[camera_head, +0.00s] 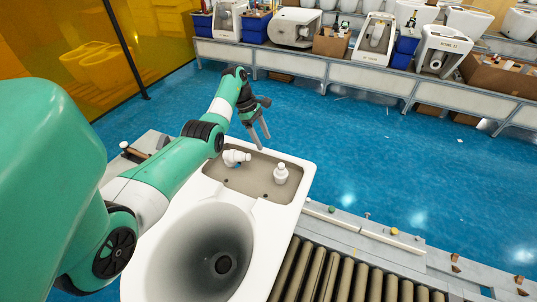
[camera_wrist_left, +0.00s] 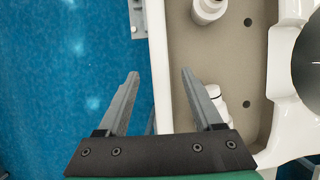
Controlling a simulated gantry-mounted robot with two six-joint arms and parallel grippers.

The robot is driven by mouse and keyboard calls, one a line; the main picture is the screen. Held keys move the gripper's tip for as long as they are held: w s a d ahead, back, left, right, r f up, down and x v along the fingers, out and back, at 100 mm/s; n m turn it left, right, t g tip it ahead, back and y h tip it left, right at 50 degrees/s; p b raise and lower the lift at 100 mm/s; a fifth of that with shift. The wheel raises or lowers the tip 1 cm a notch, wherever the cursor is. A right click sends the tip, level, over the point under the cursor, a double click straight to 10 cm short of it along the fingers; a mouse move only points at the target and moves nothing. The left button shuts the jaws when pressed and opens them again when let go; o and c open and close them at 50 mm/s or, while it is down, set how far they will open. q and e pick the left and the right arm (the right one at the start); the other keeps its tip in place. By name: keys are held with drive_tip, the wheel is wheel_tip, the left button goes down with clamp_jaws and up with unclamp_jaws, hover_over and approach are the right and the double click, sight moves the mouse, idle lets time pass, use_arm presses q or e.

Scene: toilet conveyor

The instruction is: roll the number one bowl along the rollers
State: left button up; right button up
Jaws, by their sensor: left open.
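A white toilet bowl (camera_head: 165,248) with an open, tan-lined tank section (camera_head: 250,178) stands on the conveyor at lower centre. Two white fittings (camera_head: 280,173) are inside the tank section. The conveyor's rollers (camera_head: 345,278) run bare to the right of the bowl. My left gripper (camera_head: 263,143) is open and empty at the tank's far rim. In the left wrist view the fingers (camera_wrist_left: 159,73) lie on either side of the white rim (camera_wrist_left: 157,45), one over floor, one over the tank interior; contact cannot be told. No number on the bowl is legible. My right gripper is not in view.
A grey conveyor side rail (camera_head: 380,238) with small buttons runs along the rollers' far side. Beyond it is open blue floor (camera_head: 350,150). A long bench (camera_head: 345,72) with toilets, boxes and blue bins stands at the back. An orange screen (camera_head: 70,55) is at upper left.

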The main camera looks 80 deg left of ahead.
sight(268, 150)
use_arm(q)
drive_tip(key=b+x, duration=0.1)
drive_tip(key=x, duration=0.5)
drive_tip(key=shift+w+d+f, duration=0.15)
drive_tip(key=shift+f, duration=0.1)
drive_tip(key=shift+c, duration=0.3)
clamp_jaws()
drive_tip(key=shift+r, duration=0.1)
idle(0.6)
